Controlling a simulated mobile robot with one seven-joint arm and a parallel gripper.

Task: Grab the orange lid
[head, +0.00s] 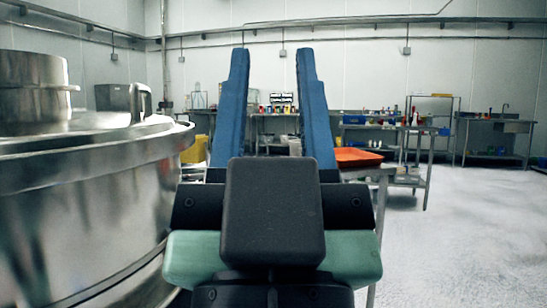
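My gripper (272,62) is in the middle of the head view, its two blue fingers pointing up and away and spread well apart. Nothing is between the fingers except the far background. An orange lid-like piece (357,156), flat with a raised rim, lies on a metal table (372,172) just right of the right finger. It is beyond my gripper and apart from it. Its left end is partly hidden behind the finger.
A large steel sifter drum (85,215) stands close on the left, near my gripper. Workbenches with bottles and small items line the back wall. A yellow container (194,150) is partly hidden behind the drum. Open floor (470,240) lies at right.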

